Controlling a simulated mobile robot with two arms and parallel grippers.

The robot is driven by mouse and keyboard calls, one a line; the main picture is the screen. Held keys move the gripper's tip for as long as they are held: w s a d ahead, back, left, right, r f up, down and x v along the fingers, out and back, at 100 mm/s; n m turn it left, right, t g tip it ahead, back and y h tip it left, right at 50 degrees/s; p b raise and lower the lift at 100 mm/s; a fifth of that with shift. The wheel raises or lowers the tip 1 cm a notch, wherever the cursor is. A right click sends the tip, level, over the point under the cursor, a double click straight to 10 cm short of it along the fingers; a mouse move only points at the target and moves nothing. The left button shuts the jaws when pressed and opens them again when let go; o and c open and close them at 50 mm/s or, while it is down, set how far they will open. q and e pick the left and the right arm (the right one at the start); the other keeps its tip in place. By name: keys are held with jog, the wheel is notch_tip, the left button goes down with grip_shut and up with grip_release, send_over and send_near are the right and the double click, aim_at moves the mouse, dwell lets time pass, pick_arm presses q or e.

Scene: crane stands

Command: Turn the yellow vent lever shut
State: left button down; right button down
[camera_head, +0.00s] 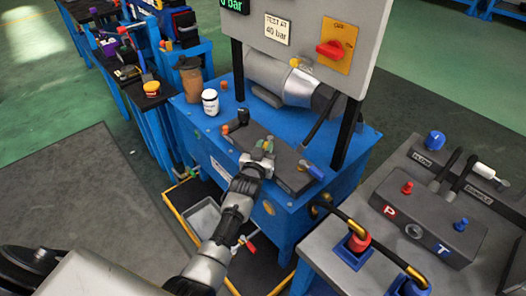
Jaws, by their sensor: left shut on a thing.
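My left gripper (261,154) reaches in from below to the dark grey valve block (290,180) on the blue stand. Its jaws are shut on a small yellow-green piece (266,144) on top of the block, which looks like the yellow vent lever. The fingers hide most of the lever, so I cannot tell its angle. A blue lever (312,170) sits at the right end of the same block, apart from the gripper. My right gripper is not in view.
A panel with a red knob (331,49) rises behind the block. A bench with hoses and a port block (425,215) stands at right.

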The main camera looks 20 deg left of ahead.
pick_arm(q)
jog(key=c, duration=1)
grip_release()
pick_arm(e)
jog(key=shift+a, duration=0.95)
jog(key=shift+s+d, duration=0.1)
pick_arm(q)
jog(key=shift+s, duration=0.5)
jog(key=s+p, duration=0.1)
jog(key=s, duration=0.8)
jog(key=shift+s+d, duration=0.35)
jog(key=shift+s, duration=0.05)
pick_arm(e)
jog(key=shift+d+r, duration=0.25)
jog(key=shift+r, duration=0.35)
pick_arm(q)
jog(key=shift+c, duration=0.2)
